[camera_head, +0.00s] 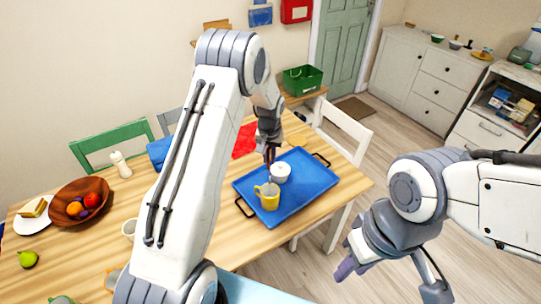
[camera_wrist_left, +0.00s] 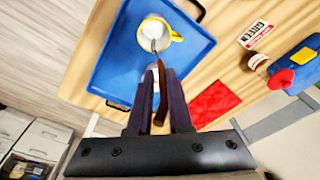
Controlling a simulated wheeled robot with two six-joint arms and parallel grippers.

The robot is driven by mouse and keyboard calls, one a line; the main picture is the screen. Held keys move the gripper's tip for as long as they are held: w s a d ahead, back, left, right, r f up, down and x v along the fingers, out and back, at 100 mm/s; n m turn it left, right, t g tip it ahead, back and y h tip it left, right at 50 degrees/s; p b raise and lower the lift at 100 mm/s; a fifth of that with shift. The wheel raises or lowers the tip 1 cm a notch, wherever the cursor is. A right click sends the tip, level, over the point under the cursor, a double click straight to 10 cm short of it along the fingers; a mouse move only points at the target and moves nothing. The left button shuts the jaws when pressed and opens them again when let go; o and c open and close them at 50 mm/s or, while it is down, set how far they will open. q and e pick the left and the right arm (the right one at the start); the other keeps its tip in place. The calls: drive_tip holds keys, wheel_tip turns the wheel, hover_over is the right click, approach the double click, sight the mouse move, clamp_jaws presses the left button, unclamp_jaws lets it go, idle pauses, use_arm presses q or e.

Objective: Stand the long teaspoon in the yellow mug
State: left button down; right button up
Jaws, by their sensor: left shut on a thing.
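The yellow mug (camera_head: 268,196) stands upright on the blue tray, and it also shows in the left wrist view (camera_wrist_left: 175,37). Whether the spoon touches the cup is unclear. My right gripper (camera_head: 347,266) hangs at the lower right, away from the table; its opening is unclear.
The blue tray (camera_head: 312,190) has dark handles. A fruit bowl (camera_head: 62,205), a plate (camera_head: 27,228) and a white shaker (camera_head: 120,164) stand at the left. A red cloth (camera_head: 245,141) lies behind the tray. My left arm hides part of the table.

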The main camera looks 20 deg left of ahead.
sight(269, 175)
use_arm(q)
drive_tip(key=shift+f+b, duration=3.1)
drive_tip(key=shift+f, duration=1.55)
drive_tip(key=c, duration=0.8)
unclamp_jaws()
drive_tip(key=shift+o, duration=0.2)
drive_tip(key=r+b, duration=0.1)
drive_tip(key=r, duration=0.2)
drive_tip(key=s+r, duration=0.1)
drive_tip(key=r, duration=0.2)
drive_tip(key=r+b, duration=0.1)
drive_tip(key=r, duration=0.2)
drive_tip(key=shift+s+d+r+b, duration=0.15)
drive_tip(key=shift+d+r+b, duration=0.15)
drive_tip(key=shift+d+r, duration=0.1)
drive_tip(key=shift+r, duration=0.3)
